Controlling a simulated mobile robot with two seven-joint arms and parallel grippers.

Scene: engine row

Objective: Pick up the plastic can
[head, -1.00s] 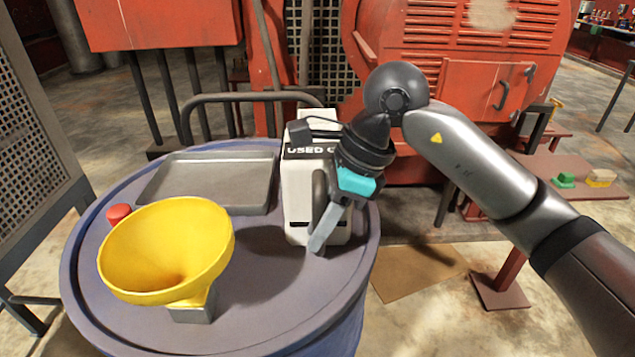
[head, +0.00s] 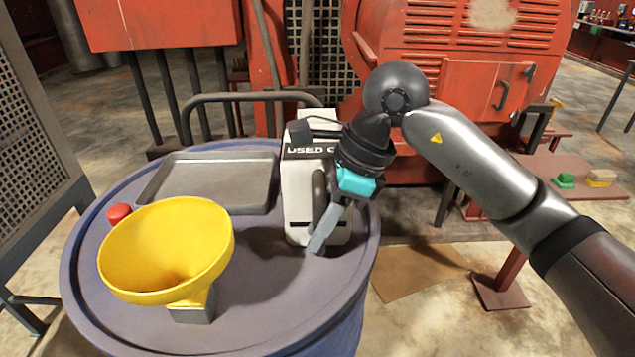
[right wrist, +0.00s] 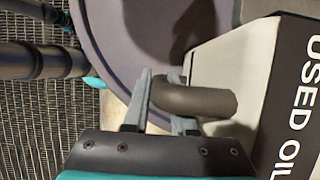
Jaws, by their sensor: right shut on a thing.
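The plastic can (head: 300,195) is white with a dark band lettered "USED O..." and stands upright on the drum top (head: 255,310). In the right wrist view its white side and "USED OIL" band (right wrist: 295,110) fill the right. My right gripper (head: 322,240) is at the can's near right side. In the wrist view its fingers (right wrist: 160,105) are shut on the can's dark curved handle (right wrist: 200,98). The far finger is partly hidden by the handle. My left gripper is in no view.
A yellow funnel (head: 165,250) on a small grey base stands front left on the drum. A grey metal tray (head: 210,183) lies behind it, with a red knob (head: 118,213) at the left rim. A red machine (head: 450,90) stands close behind the drum. The drum's front right is bare.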

